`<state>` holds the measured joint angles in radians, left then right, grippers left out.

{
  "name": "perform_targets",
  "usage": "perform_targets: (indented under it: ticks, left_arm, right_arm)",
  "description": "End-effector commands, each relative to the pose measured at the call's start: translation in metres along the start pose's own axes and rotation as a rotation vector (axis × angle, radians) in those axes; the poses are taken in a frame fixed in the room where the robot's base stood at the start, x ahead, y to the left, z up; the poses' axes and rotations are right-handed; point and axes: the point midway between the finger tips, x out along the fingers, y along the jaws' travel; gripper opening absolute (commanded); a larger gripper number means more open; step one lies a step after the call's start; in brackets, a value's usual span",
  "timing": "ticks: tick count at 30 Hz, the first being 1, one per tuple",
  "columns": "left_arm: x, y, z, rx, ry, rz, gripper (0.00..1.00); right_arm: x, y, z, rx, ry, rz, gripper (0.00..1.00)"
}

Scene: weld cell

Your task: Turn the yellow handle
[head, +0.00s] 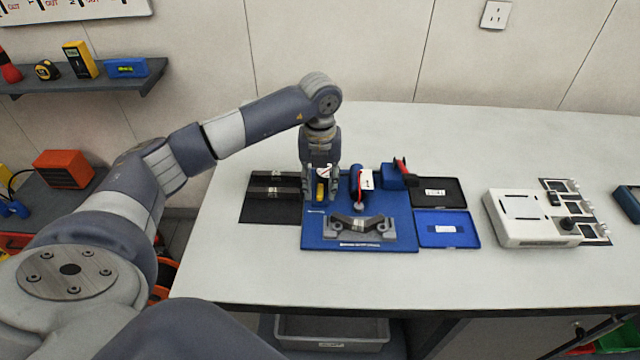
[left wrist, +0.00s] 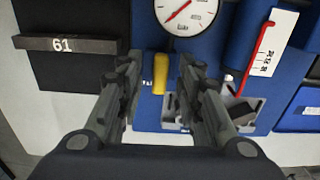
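The yellow handle (head: 320,191) is a short bar on the blue board (head: 316,239), just below a round white gauge (head: 323,171). In the left wrist view the yellow handle (left wrist: 160,76) lies between the fingers, and the white gauge (left wrist: 186,13) with a red needle is at the top edge. My left gripper (head: 319,197) reaches down over the handle. In the left wrist view the left gripper (left wrist: 160,65) is open, with a visible gap on each side of the handle. My right gripper is in neither view.
A blue cylinder (head: 356,182) with a white tag stands close right of the gripper. Dark metal bars on a black mat (head: 265,211) lie to its left. A grey bracket fixture (head: 360,230) is in front.

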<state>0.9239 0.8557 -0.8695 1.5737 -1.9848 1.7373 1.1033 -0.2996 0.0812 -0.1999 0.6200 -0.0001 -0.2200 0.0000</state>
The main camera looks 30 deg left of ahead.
Motion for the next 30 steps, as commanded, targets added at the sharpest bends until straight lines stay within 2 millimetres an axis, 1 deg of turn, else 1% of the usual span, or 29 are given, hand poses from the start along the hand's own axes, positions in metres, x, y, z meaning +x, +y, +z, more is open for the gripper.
perform_targets:
  ticks: [5, 8, 11, 18, 21, 25, 30]
  left_arm:
    - [0.000, 0.000, -0.001, 0.002, 0.002, 0.001, 0.33]
    - [-0.006, 0.000, 0.000, 0.002, 0.000, 0.000, 0.33]
    - [-0.021, -0.001, 0.000, 0.002, -0.001, -0.002, 0.33]
    - [-0.073, -0.001, 0.001, 0.002, -0.003, -0.002, 0.33]
    - [-0.092, -0.001, 0.001, 0.001, -0.002, -0.002, 0.33]
    - [-0.109, -0.001, 0.000, 0.001, 0.000, -0.001, 0.33]
    - [-0.119, 0.000, 0.000, 0.001, 0.000, 0.000, 0.33]
  right_arm:
    - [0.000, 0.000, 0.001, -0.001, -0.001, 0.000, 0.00]
    - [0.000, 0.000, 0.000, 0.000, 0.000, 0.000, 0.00]
    - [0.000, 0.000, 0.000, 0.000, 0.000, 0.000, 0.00]
    - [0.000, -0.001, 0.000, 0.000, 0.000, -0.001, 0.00]
    - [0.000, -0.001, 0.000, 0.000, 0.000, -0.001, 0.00]
    - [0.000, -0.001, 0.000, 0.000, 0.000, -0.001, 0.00]
    - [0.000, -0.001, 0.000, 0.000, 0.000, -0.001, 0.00]
